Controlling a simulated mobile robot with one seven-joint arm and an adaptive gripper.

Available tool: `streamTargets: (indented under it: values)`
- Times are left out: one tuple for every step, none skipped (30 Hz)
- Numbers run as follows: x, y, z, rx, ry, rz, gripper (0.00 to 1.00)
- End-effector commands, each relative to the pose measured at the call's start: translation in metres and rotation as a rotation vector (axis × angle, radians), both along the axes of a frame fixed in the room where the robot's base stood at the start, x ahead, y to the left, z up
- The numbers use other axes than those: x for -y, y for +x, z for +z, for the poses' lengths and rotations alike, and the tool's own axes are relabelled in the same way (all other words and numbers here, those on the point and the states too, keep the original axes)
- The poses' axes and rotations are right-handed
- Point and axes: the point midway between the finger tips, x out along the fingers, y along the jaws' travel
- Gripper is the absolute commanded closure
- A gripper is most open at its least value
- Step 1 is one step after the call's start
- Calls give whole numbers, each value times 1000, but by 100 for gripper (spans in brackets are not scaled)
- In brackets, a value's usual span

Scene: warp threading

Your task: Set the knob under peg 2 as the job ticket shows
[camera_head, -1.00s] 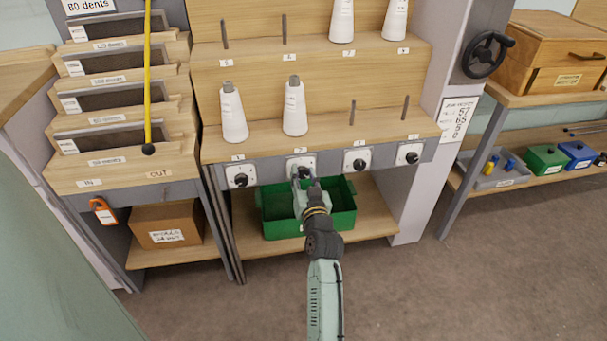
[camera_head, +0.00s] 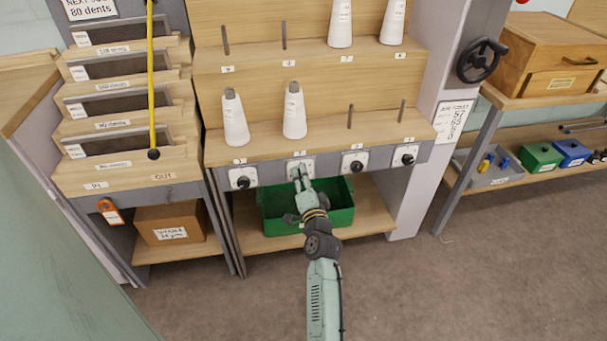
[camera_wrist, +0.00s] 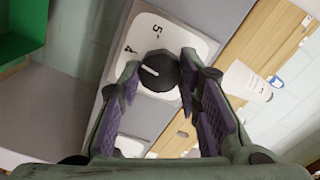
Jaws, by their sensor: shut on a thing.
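The knob (camera_wrist: 158,70) under the second lower peg from the left is black and round, with a white pointer line, on a white dial plate (camera_wrist: 185,38). The figures 5 and 4 show on the plate; other marks are hidden. My gripper (camera_wrist: 158,76) is shut on the knob, one finger on each side. In the head view my gripper (camera_head: 300,176) covers most of this dial (camera_head: 300,164). The job ticket (camera_head: 453,121) hangs on the grey post at right; its column of large figures is too small to read surely.
Other dials flank this one: one at left (camera_head: 243,178), two at right (camera_head: 355,164). White cones stand on the shelf above, one over this dial (camera_head: 295,112). A green bin (camera_head: 340,212) sits below, close under my gripper. A handwheel (camera_head: 482,60) is on the post.

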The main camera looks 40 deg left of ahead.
Motion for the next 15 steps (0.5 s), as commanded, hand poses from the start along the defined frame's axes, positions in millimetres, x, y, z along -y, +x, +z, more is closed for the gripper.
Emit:
streamTargets:
  values:
    - [1, 1, 4, -34, 30, -2, 96]
    - [1, 1, 4, -55, 48, -2, 96]
    - [0, 1, 3, -85, 73, -2, 96]
    - [0, 1, 3, -105, 92, -1, 96]
    - [0, 1, 3, -127, 110, -1, 96]
    - [0, 1, 4, -156, 136, -1, 96]
    - [0, 1, 4, -177, 153, -1, 96]
    - [0, 1, 3, -199, 172, -1, 96]
    - [0, 1, 3, -229, 197, -1, 96]
    - [0, 1, 3, -249, 215, -1, 96]
    - [1, 2, 3, -271, 234, -1, 96]
    - [1, 2, 3, -300, 259, -2, 96]
    - [0, 1, 3, -320, 278, -2, 96]
    - [0, 1, 3, -343, 296, -1, 96]
    - [0, 1, 3, -370, 320, -1, 96]
